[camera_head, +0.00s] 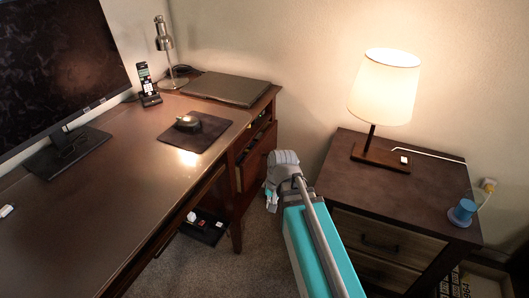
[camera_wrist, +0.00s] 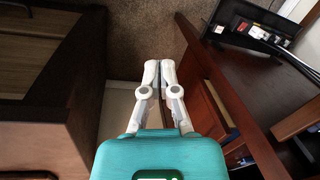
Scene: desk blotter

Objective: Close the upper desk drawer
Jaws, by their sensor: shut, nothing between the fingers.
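The desk's drawer unit (camera_head: 257,160) is under the right end of the desk, with reddish-brown fronts. A dark gap with small items shows above the upper front, which seems to stand a little out; how far is unclear. In the wrist view a reddish-brown drawer front (camera_wrist: 213,103) is just right of the fingers. My gripper (camera_head: 270,203) is in front of the drawer unit, low between desk and nightstand, partly hidden by my wrist. In the wrist view its fingertips (camera_wrist: 159,66) are together and empty. I cannot tell whether it touches the front.
The desk (camera_head: 110,195) holds a monitor, phone, laptop and mouse pad. A dark box (camera_head: 205,228) is on the floor under it. Carpet is free between the furniture.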

